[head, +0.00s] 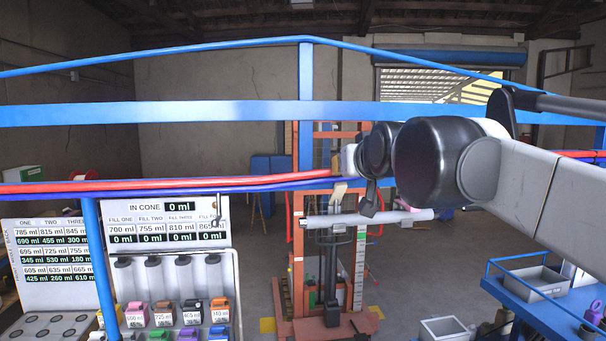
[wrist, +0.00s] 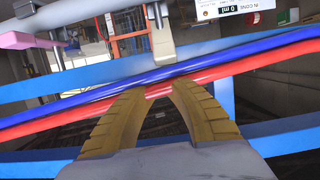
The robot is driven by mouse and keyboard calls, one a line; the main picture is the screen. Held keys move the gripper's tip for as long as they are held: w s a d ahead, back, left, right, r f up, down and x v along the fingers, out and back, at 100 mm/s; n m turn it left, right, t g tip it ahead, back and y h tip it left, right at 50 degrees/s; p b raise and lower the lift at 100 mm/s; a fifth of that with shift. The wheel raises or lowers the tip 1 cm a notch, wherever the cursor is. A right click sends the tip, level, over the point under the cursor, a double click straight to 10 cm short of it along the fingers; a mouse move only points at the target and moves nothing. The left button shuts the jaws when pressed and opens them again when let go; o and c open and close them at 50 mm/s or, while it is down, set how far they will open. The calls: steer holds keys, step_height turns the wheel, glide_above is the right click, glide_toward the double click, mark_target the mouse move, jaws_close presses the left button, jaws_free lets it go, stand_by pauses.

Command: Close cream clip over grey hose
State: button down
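The grey hose (head: 365,218) is a short, light tube lying almost level below the red and blue hoses in the head view. A small cream piece, which looks like the cream clip (head: 338,191), stands tilted just above the hose's left part. In the wrist view a pale upright piece (wrist: 160,38), probably the clip, is beyond the fingertips, and a grey tube (wrist: 45,16) runs at the upper left. In the head view my wrist hides most of the gripper.
A blue frame beam (head: 200,113) spans behind. A dispenser panel (head: 165,222) with coloured containers stands lower left. A blue table (head: 545,310) with trays is at lower right.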

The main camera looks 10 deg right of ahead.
mark_target(347, 183)
steer(key=s+f, duration=0.1)
steer(key=f+b, duration=0.1)
steer(key=f, duration=0.1)
steer(key=shift+s, duration=0.35)
steer(key=shift+s+r+t+b, duration=0.2)
steer(key=shift+s+t+b, duration=0.15)
steer(key=shift+s, duration=0.25)
steer(key=shift+s+f+t+b, duration=0.1)
steer(key=shift+s+t+b, duration=0.2)
steer(key=shift+b, duration=0.1)
steer(key=f+t+b, duration=0.1)
steer(key=t+b, duration=0.1)
steer(key=b, duration=0.1)
steer(key=s+f+t+b, duration=0.1)
steer(key=f+t+b, duration=0.1)
steer(key=t+b, duration=0.1)
steer(key=shift+s+b, duration=0.2)
steer(key=shift+b, duration=0.3)
steer(key=shift+f, duration=0.25)
